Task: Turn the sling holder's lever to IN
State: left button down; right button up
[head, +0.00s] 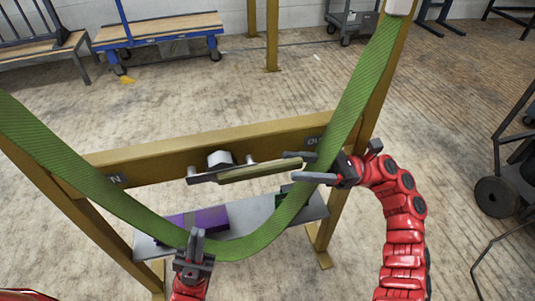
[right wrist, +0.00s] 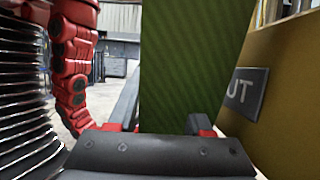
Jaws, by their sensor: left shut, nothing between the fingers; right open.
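The holder's lever (head: 245,173) is a long bar on a grey hub (head: 220,158) at the middle of a gold crossbar. It lies nearly level, its right end near the OUT plate (head: 313,142). The IN plate (head: 115,180) is at the crossbar's left end. A wide green sling (head: 105,190) hangs in a U in front. My right gripper (head: 306,167) is open at the sling's right strand; in the right wrist view the strand (right wrist: 192,65) stands between its fingers. My left gripper (head: 197,241) is shut and empty at the bottom of the loop, partly covering it.
A grey shelf (head: 150,245) below the crossbar holds a purple box (head: 205,218) and a green item, partly behind the sling. Gold posts (head: 335,215) stand at both sides. A blue cart (head: 160,38) and a bench are at the back. A dark wheeled cart is at right.

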aim_at(269, 165)
jog(key=x, duration=0.2)
jog(key=b+x, duration=0.1)
jog(key=x, duration=0.2)
jog(key=shift+s+a+f, duration=0.15)
jog(key=shift+a, duration=0.25)
jog(key=shift+s+a+r+b, duration=0.15)
jog(key=shift+a+r+b, duration=0.25)
jog(key=shift+a, duration=0.15)
grip_shut()
dwell(0.6)
